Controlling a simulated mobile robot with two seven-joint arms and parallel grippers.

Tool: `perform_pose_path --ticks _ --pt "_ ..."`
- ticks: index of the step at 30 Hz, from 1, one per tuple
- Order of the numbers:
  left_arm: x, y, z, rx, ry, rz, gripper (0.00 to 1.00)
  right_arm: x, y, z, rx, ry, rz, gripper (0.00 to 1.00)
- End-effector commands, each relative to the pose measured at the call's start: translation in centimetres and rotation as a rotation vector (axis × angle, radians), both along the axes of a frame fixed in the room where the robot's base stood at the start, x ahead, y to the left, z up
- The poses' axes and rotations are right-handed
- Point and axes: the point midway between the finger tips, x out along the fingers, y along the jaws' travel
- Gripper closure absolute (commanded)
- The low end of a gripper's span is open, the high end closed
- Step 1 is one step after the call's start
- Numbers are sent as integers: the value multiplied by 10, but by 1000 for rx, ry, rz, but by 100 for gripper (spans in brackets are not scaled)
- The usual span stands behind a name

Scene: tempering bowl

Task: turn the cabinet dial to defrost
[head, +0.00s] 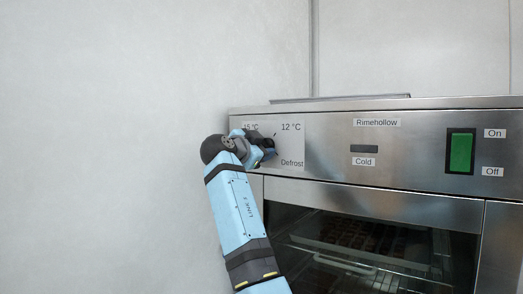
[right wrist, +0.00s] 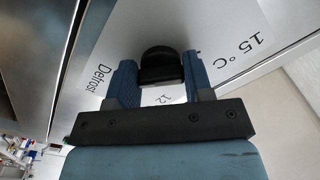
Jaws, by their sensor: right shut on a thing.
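The cabinet dial (right wrist: 161,66) is a black knob on a pale label plate (head: 292,133) at the left end of the steel cabinet front. The plate reads "15 °C", "12 °C" and "Defrost" (head: 292,163); Defrost is at its lower right. My right gripper (head: 266,147) is at the plate and covers most of the dial in the head view. In the right wrist view its two blue fingers (right wrist: 160,80) are shut on the dial, one on each side. The dial's pointer mark is hidden, so I cannot tell its setting. My left gripper is in neither view.
A green rocker switch (head: 461,152) sits between "On" and "Off" labels at the right of the panel. A small dark display (head: 364,148) is above "Cold". Below is a glass door (head: 365,250) with racks behind. A plain wall (head: 100,130) is at left.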

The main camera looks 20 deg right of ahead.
Motion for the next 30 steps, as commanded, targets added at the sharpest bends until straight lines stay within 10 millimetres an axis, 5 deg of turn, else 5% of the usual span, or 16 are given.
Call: perform_pose_path --ticks 15,16,18,30 --pt "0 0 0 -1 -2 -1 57 1 1 -4 15 -9 0 77" --pt "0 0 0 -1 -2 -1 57 1 1 -4 14 -8 0 46" --pt "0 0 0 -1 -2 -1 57 1 1 -3 13 -9 0 30" --pt "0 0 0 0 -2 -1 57 -4 7 -1 12 -12 2 28"
